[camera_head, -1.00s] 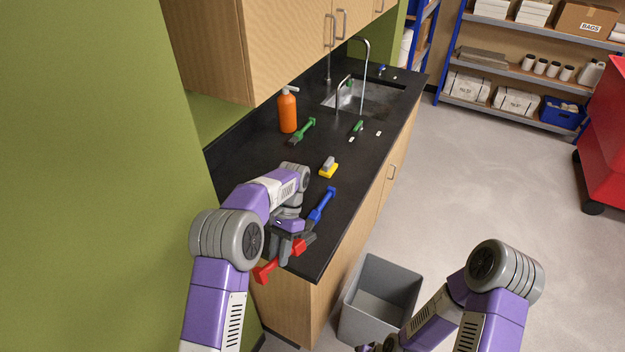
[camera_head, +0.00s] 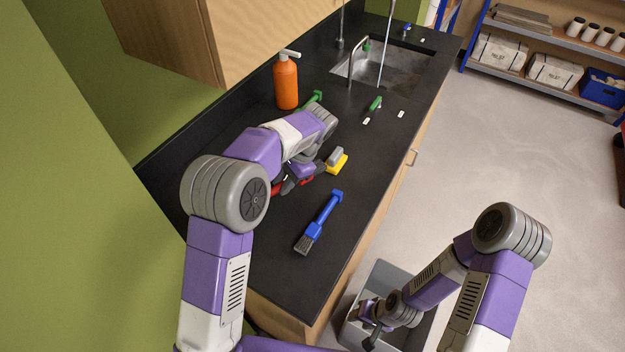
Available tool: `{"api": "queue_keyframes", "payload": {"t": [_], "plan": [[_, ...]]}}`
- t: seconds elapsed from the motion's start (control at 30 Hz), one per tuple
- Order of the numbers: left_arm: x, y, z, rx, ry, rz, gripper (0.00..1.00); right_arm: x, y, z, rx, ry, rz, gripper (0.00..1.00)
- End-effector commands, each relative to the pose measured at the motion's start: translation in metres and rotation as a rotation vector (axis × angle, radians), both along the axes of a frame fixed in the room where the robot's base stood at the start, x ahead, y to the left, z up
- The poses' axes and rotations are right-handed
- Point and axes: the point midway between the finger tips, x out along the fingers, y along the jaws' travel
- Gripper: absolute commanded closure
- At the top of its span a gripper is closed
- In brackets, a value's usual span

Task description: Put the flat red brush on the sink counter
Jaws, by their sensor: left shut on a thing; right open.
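The red brush (camera_head: 307,181) is mostly hidden by my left gripper (camera_head: 291,184). Red parts of it show on both sides of the fingers. My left gripper is shut on it, over the black sink counter (camera_head: 260,270), left of a yellow-and-grey brush. I cannot tell whether the brush touches the counter. My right gripper (camera_head: 369,323) is open and empty, low down by the grey bin.
A blue brush (camera_head: 321,220) lies on the counter in front of my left gripper. The yellow-and-grey brush (camera_head: 338,161), a green brush (camera_head: 314,98), an orange bottle (camera_head: 286,82) and the sink (camera_head: 405,65) are further back. A grey bin (camera_head: 400,275) stands on the floor.

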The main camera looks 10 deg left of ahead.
Motion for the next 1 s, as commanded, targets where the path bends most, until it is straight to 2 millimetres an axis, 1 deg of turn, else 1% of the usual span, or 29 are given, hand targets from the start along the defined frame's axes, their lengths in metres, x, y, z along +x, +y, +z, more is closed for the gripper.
{"api": "queue_keyframes", "payload": {"t": [0.03, 0.2, 0.3, 0.47, 0.7, 0.8, 1.0], "plan": [[0.000, 0.000, -0.008, 0.001, -0.001, -0.001, 1.00, 0.000, 0.000, -0.004, 0.000, -0.001, 0.000, 0.57], [-0.001, 0.000, -0.036, 0.003, -0.001, -0.001, 1.00, 0.000, 0.000, -0.007, 0.000, -0.001, 0.000, 0.57], [0.000, 0.000, -0.047, 0.002, -0.002, -0.001, 1.00, 0.000, 0.000, -0.008, 0.000, -0.001, 0.000, 0.57], [0.000, 0.000, -0.059, 0.001, -0.001, -0.001, 1.00, 0.001, 0.000, -0.009, 0.000, -0.001, 0.000, 0.57], [-0.001, 0.000, -0.097, 0.001, 0.000, 0.000, 1.00, 0.001, 0.000, -0.014, 0.000, -0.001, 0.001, 0.57], [0.000, 0.000, -0.101, 0.000, -0.003, 0.000, 1.00, 0.001, 0.000, -0.014, 0.000, -0.001, 0.000, 0.57], [0.000, 0.000, -0.101, 0.000, -0.003, 0.000, 1.00, 0.001, 0.000, -0.014, 0.000, -0.001, 0.000, 0.57]]}}
